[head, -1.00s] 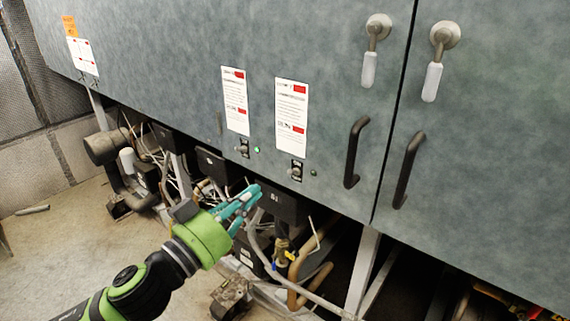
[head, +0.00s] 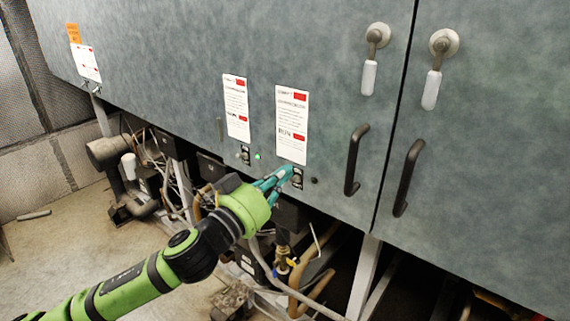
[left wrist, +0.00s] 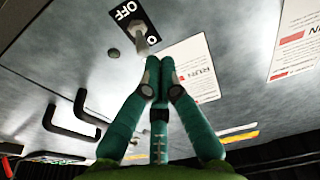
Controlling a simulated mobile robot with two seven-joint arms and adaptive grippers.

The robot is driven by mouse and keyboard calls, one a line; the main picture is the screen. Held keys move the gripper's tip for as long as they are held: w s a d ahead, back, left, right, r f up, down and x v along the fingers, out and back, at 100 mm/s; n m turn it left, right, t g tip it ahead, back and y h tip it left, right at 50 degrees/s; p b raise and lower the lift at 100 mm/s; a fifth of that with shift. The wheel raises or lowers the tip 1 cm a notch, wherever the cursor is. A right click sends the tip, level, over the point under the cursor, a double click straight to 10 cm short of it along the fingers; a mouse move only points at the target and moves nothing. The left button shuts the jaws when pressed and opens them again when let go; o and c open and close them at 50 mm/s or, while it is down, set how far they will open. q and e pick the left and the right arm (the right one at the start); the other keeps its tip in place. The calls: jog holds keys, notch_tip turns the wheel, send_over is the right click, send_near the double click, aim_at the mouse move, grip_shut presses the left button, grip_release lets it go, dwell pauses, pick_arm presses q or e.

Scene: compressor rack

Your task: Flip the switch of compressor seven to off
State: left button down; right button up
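Two toggle switches sit low on the grey cabinet panel. The right switch (head: 297,180) is partly behind my fingers; the left switch (head: 243,154) is clear. I cannot read which one is compressor seven. My left gripper (head: 284,174) is at the right switch, its teal fingers pointing up at the panel. In the left wrist view the fingers (left wrist: 160,66) are pressed together with nothing between them. Their tips are right beside the metal lever (left wrist: 140,42), on a black plate marked OFF (left wrist: 126,12). Contact cannot be told. My right gripper is out of view.
White labels (head: 291,124) hang above the switches. Black door handles (head: 355,160) stick out to the right. Pipes and cables (head: 285,262) fill the space below.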

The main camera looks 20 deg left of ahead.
pick_arm(q)
jog(key=shift+w+d, duration=0.2)
jog(key=shift+w, duration=0.3)
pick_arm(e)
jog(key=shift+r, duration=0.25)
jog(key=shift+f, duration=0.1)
